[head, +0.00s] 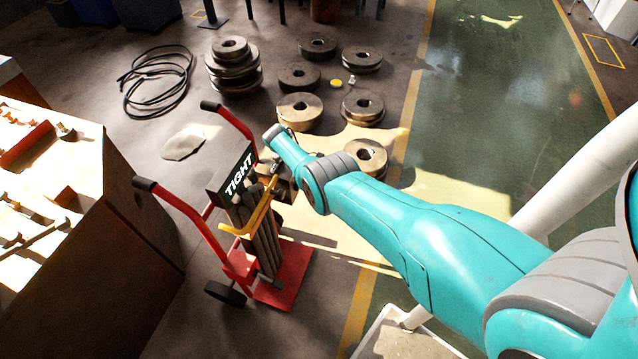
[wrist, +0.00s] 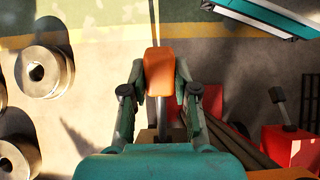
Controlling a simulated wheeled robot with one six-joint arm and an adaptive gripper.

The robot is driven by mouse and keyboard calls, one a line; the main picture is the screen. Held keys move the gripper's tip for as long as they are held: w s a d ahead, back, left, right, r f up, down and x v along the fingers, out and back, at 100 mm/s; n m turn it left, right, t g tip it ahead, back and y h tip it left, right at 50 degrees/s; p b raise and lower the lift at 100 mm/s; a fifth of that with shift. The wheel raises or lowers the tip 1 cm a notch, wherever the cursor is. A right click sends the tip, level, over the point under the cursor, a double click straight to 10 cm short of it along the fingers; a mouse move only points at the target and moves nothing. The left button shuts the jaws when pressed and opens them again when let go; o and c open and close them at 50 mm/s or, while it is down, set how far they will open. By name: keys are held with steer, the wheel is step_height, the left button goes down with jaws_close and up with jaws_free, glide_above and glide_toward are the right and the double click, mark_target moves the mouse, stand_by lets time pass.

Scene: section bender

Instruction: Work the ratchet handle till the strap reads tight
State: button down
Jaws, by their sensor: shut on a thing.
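A red hand truck (head: 283,281) stands on the floor with a bundle of long bars (head: 263,245) on it. A yellow strap (head: 240,231) runs around the bundle. A dark sign on the truck (head: 238,175) reads "TIGHT" in white letters. In the wrist view, my gripper (wrist: 159,97) is shut on the orange grip of the ratchet handle (wrist: 158,68), with a finger on either side of it. In the head view, my wrist covers much of the gripper and the handle, close to the right of the sign.
A workbench (head: 95,170) with tools stands left of the truck. Several round metal rollers (head: 299,110) lie behind it, some stacked. A coiled black cable (head: 155,80) lies at the back left. The green floor lane (head: 500,90) is open.

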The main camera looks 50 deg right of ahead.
steer(key=c, duration=0.9)
jaws_free()
steer(key=shift+w+r, duration=0.1)
steer(key=v, duration=1.2)
steer(key=shift+a, duration=0.1)
